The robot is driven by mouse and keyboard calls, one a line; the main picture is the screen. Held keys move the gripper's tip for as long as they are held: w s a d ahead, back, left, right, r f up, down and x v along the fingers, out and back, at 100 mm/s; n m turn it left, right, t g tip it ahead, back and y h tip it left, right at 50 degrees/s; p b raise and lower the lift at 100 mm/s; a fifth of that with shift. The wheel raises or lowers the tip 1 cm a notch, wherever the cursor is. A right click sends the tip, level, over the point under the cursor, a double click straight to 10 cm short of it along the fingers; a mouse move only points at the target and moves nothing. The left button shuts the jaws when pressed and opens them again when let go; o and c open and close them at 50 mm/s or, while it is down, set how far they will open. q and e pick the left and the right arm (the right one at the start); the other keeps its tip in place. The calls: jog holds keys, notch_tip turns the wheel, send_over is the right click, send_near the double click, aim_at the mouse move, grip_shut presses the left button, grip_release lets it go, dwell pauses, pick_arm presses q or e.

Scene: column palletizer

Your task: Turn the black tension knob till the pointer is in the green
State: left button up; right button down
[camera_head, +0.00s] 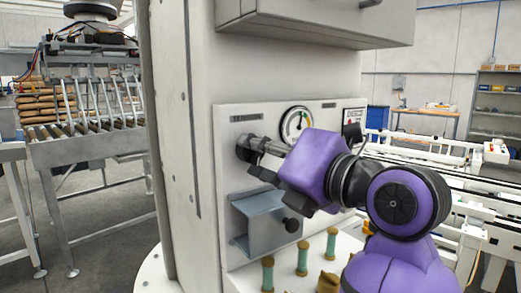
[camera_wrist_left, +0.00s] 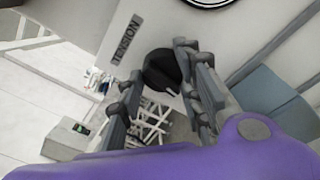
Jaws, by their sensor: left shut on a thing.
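The black tension knob (camera_head: 243,147) sticks out of the pale panel on the column, below a small label. In the left wrist view the knob (camera_wrist_left: 162,70) lies between the fingertips, beside the word TENSION (camera_wrist_left: 126,40). My left gripper (camera_head: 259,158) reaches the knob from the right and is shut on it. Its fingers hide part of the knob in the head view. The round gauge (camera_head: 296,122) is above and right of the knob, with a white face and a green part. Its pointer is too small to read surely. My right gripper is not in view.
A grey box (camera_head: 320,18) overhangs the panel.

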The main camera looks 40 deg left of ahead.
pick_arm(q)
jog(key=shift+s+r+n, duration=0.1)
jog(key=shift+n, duration=0.4)
jog(key=o, duration=0.8)
jog(key=shift+o, duration=1.2)
jog(key=shift+s+a, duration=0.1)
jog(key=shift+d, duration=0.5)
jog(key=v, duration=1.1)
